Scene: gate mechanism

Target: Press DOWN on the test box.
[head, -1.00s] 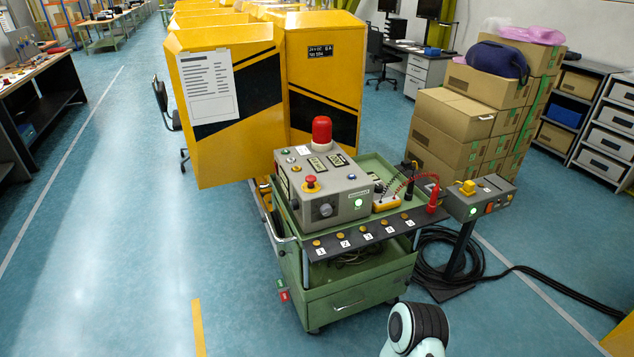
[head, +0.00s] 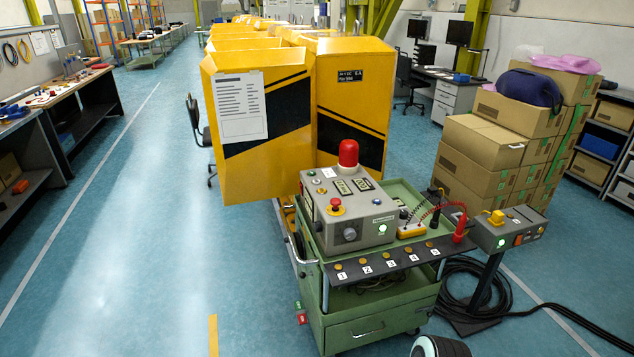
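A grey control box (head: 352,213) stands on the green cart (head: 375,325). It carries a red dome lamp (head: 348,153), a red mushroom button (head: 336,203), a black knob (head: 350,234) and a lit green light (head: 382,228). A smaller grey box (head: 497,228) on a dark post stands right of the cart, with a yellow knob (head: 496,217), a lit green light and an orange-red control. Labels naming the test box or DOWN are too small to read. Neither of my grippers is in view; only a dark rounded part of my arm shows at the bottom edge.
Numbered brass studs line the black front shelf (head: 390,264) of the cart. A yellow meter (head: 411,231) with leads lies beside the control box. Yellow cabinets (head: 245,170) stand behind, cardboard boxes (head: 475,175) at right. Black cable (head: 470,290) coils by the post. Floor at left is clear.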

